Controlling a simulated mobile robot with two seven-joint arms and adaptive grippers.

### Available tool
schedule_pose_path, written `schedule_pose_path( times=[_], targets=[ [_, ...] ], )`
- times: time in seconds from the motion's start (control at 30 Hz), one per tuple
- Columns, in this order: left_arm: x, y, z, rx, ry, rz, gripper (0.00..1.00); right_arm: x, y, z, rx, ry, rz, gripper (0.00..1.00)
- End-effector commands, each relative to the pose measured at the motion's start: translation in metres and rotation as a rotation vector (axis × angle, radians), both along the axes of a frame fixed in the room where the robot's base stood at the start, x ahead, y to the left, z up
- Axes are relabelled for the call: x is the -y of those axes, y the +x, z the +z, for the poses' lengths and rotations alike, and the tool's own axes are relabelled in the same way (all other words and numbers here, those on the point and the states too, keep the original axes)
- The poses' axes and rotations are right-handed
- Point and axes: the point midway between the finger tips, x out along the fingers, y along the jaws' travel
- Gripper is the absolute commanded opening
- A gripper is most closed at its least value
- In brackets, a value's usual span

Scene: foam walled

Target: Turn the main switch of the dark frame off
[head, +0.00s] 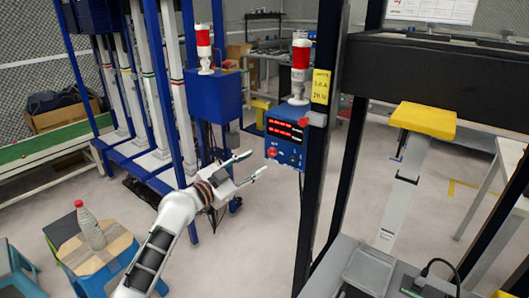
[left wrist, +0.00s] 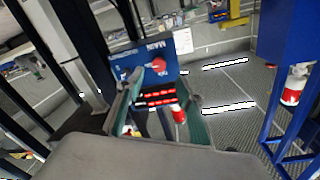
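The dark frame (head: 318,150) stands right of centre in the head view and carries a blue control box (head: 285,143) with red lit displays. The main switch (head: 272,152) is a small red knob low on the box's front. In the left wrist view, where the scene looks turned over, the red knob (left wrist: 158,65) sits by the MAIN label, with a grey part beside it; its exact angle is unclear. My left gripper (head: 258,164) is open and empty, its fingers spread just below and left of the box, apart from the switch. My right gripper is not in view.
A red-and-white signal lamp (head: 299,72) tops the box. Another blue box (head: 215,95) with a lamp is on a blue rack to the left. A bottle (head: 90,229) stands on a stool at lower left. A yellow-topped post (head: 424,120) is at right. Floor between is clear.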

Motion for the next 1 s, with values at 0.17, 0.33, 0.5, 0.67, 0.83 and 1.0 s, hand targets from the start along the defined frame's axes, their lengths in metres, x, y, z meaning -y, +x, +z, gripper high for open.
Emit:
schedule_pose_path(
  times=[0.17,0.33,0.5,0.67,0.83,1.0],
  targets=[
    [0.017,0.019,0.000,-0.003,-0.005,0.000,0.37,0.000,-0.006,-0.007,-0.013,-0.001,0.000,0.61],
    [0.032,0.037,0.000,-0.003,-0.004,-0.001,0.37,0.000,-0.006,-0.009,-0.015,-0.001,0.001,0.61],
    [0.041,0.049,-0.002,-0.004,-0.004,0.001,0.37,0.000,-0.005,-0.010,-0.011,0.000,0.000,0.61],
    [0.045,0.054,-0.001,-0.003,-0.002,0.000,0.37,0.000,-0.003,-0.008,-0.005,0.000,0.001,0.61],
    [0.046,0.054,-0.001,-0.003,-0.002,0.000,0.37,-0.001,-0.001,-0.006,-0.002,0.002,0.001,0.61],
    [0.045,0.054,-0.001,-0.003,-0.002,0.000,0.16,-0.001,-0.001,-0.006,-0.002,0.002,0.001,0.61]
  ],
)
